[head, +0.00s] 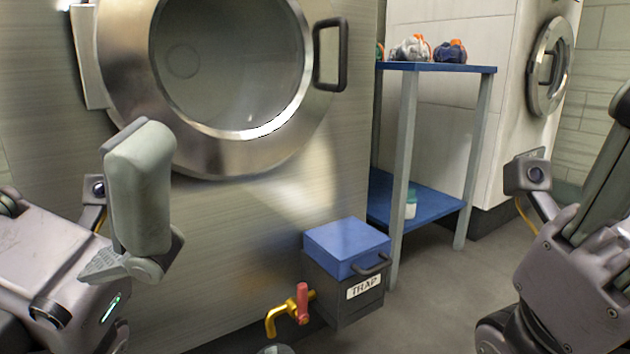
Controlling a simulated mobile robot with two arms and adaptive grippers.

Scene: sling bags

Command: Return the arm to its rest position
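My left gripper (140,185) is at the left, in front of the steel machine and below the left edge of its round door. Its grey finger points up and I see it side-on, so its opening does not show. Nothing shows held at it. My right gripper (612,165) is at the right edge, with its fingers partly cut off by the picture. Whether it is open or shut does not show.
A steel machine (230,215) has a round glass door (230,60) with a black handle. Beside it stand a blue-lidded TRAP box (345,250) and a yellow tap (283,315). A blue shelf rack (435,67) carries bundled bags (410,48). Floor is clear at centre right.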

